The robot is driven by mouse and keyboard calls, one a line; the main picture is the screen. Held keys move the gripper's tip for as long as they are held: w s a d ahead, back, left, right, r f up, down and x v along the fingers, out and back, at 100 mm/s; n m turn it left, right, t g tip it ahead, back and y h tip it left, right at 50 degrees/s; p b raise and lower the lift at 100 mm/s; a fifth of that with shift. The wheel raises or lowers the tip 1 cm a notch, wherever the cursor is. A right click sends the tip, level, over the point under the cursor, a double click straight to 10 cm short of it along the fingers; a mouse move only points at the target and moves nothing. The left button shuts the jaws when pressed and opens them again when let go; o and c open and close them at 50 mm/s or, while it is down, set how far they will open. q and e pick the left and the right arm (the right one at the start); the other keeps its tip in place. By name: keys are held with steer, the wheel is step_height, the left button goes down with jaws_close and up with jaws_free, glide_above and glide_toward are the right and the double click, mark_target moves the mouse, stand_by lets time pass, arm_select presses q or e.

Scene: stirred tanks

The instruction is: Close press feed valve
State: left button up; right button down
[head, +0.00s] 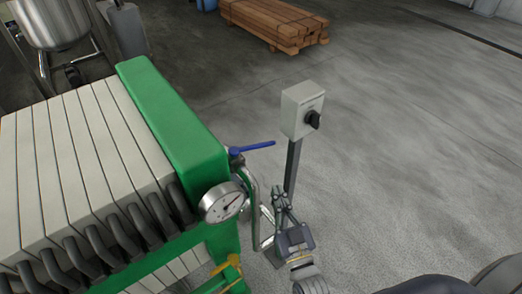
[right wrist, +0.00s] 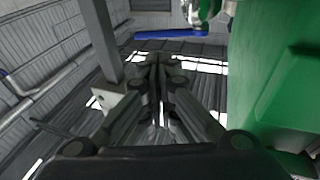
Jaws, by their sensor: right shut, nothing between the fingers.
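The feed valve's blue lever (head: 258,147) sticks out to the right from the pipe at the end of the green filter press (head: 175,110). In the right wrist view the blue lever (right wrist: 170,34) lies crosswise, beyond the fingertips, beside the green press end. My right gripper (head: 279,196) is below the lever in the head picture, pointing up, apart from it. Its fingers (right wrist: 158,62) are shut with nothing between them. My left gripper is not in view.
A grey switch box (head: 301,108) with a black knob stands on a post close to my right gripper. Stacked timber (head: 275,24) lies far back. Floor to the right is clear.

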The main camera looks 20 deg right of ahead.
steer(key=p, duration=0.1)
glide_toward(264, 145)
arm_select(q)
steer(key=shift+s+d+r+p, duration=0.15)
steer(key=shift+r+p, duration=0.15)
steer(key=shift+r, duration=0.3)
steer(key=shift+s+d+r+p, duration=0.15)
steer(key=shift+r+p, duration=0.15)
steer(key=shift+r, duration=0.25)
arm_select(e)
steer(key=w+r, duration=0.2)
steer(key=w, duration=0.4)
steer(key=shift+w+a, duration=0.25)
steer(key=shift+a, duration=0.2)
steer(key=shift+w, duration=0.1)
steer(key=w+n+y+b, duration=0.1)
steer(key=y, duration=0.1)
steer(key=w+d+n+y, duration=0.1)
steer(key=w+y, duration=0.1)
steer(key=y, duration=0.1)
steer(key=shift+n+g+b, duration=0.3)
steer(key=shift+n+b, duration=0.1)
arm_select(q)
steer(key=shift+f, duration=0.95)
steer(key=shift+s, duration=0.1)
